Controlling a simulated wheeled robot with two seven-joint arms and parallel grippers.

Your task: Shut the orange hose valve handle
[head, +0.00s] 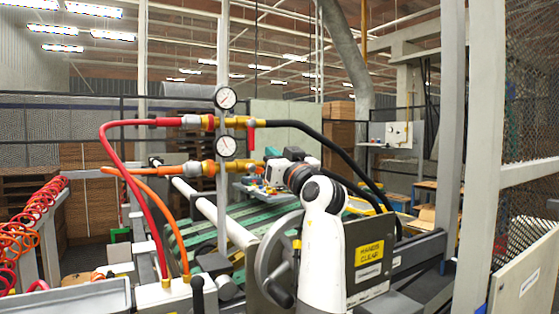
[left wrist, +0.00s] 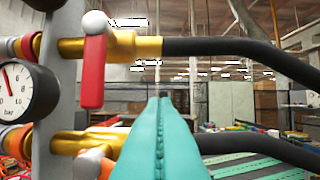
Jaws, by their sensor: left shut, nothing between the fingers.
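The orange hose valve handle (left wrist: 107,168) shows in part in the left wrist view, beside a silver knob and just left of my left gripper (left wrist: 160,105). The teal fingers hide part of it, so I cannot tell its full angle. Its brass valve (left wrist: 72,144) is on the lower line, fed by the orange hose (head: 150,188). The upper line has a red handle (left wrist: 93,72) that hangs down across its brass pipe. In the head view my left gripper (head: 271,153) is at the right end of the lower line, shut and empty. Contact with the handle is unclear. My right gripper is out of view.
A grey post (head: 223,75) with two gauges (head: 227,146) carries both lines. Black hoses (head: 325,145) run off to the right. A handwheel (head: 272,268) and a panel with a yellow label (head: 369,252) stand near my arm. Green slats (head: 190,235) lie below.

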